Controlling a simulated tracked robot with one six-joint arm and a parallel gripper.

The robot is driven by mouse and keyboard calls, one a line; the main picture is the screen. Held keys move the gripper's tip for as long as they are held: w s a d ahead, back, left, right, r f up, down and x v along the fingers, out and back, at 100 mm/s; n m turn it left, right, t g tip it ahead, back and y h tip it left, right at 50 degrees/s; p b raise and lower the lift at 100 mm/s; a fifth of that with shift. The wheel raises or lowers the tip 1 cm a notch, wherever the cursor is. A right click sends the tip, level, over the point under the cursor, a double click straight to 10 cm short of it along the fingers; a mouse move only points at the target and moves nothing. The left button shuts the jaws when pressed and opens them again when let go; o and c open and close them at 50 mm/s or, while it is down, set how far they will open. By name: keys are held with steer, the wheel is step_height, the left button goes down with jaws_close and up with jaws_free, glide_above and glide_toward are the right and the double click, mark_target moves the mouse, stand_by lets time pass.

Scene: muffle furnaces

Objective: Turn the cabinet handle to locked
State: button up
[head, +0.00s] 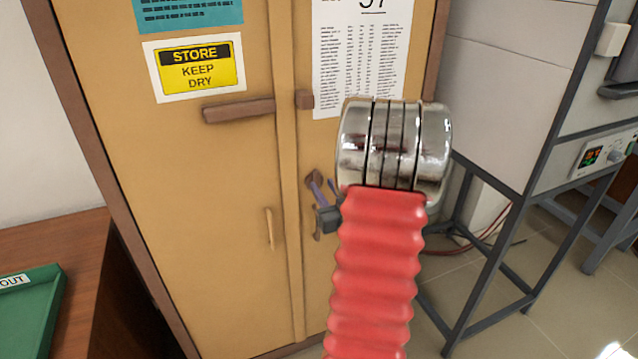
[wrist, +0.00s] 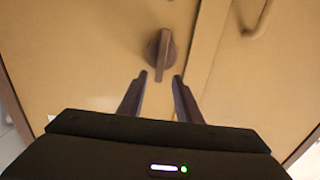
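The cabinet (head: 215,190) is tan with two doors. Its handle is a brown round knob with a raised bar, on the right door; in the head view the knob (head: 316,176) is partly hidden by my gripper (head: 322,183). In the wrist view the handle (wrist: 161,55) is clear, its bar almost upright in the picture. My gripper (wrist: 160,76) is open and empty, its fingertips just short of the bar, one to each side of its line. I cannot tell whether a finger touches the knob.
A pull handle (head: 270,228) is on the left door. A grey metal frame (head: 510,220) stands at right, a green tray (head: 30,315) at lower left.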

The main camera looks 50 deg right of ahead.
mark_target(317, 179)
steer(key=shift+x, duration=1.9)
steer(key=shift+c, duration=0.3)
jaws_close()
steer(key=shift+a, duration=0.2)
steer(key=shift+d, duration=0.1)
